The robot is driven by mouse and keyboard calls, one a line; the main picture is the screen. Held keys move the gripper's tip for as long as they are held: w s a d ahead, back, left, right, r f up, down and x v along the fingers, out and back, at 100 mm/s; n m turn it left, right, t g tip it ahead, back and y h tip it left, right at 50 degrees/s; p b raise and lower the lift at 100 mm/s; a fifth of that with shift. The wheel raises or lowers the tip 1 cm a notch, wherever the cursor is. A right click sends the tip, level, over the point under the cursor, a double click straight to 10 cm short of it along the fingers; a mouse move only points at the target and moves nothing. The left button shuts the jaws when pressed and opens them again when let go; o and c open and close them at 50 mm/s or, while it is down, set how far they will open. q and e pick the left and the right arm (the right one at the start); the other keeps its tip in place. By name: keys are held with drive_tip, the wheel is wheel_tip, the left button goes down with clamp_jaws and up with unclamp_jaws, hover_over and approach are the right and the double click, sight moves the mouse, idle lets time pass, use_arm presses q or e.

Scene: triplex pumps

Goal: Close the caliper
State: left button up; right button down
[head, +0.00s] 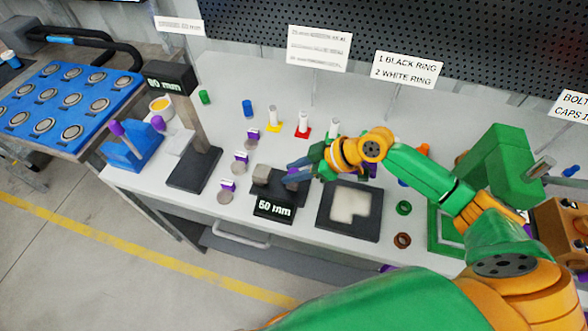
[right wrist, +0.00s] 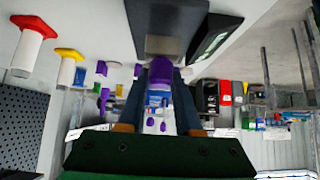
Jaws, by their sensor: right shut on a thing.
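The caliper (head: 274,207) with a "50 mm" display stands on the white table, with a grey block (head: 263,175) at its left jaw. My right gripper (head: 298,167) reaches in from the right at the caliper's right side. In the right wrist view the gripper (right wrist: 160,92) is shut on a purple handle (right wrist: 161,70), in front of the grey block (right wrist: 165,45) and the dark display (right wrist: 216,33). The fingers hide part of the caliper in the head view, so the gap between its jaws is hard to judge. My left gripper is not in view.
A taller stand reading "80 mm" (head: 171,82) is at the left, beside a blue holder (head: 132,150). Several small purple-topped pieces lie left of the caliper. A dark tray with a pale insert (head: 349,204) lies to its right. White posts (head: 303,122) stand behind.

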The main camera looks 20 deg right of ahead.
sight(263, 171)
drive_tip(key=w+a, duration=0.1)
drive_tip(key=a, duration=0.1)
drive_tip(key=w+a, duration=0.1)
drive_tip(key=a, duration=0.1)
drive_tip(key=shift+w, duration=0.35)
drive_tip(key=c, duration=0.8)
unclamp_jaws()
drive_tip(key=shift+o, duration=1)
drive_tip(key=shift+a, duration=0.1)
drive_tip(key=shift+w, duration=0.1)
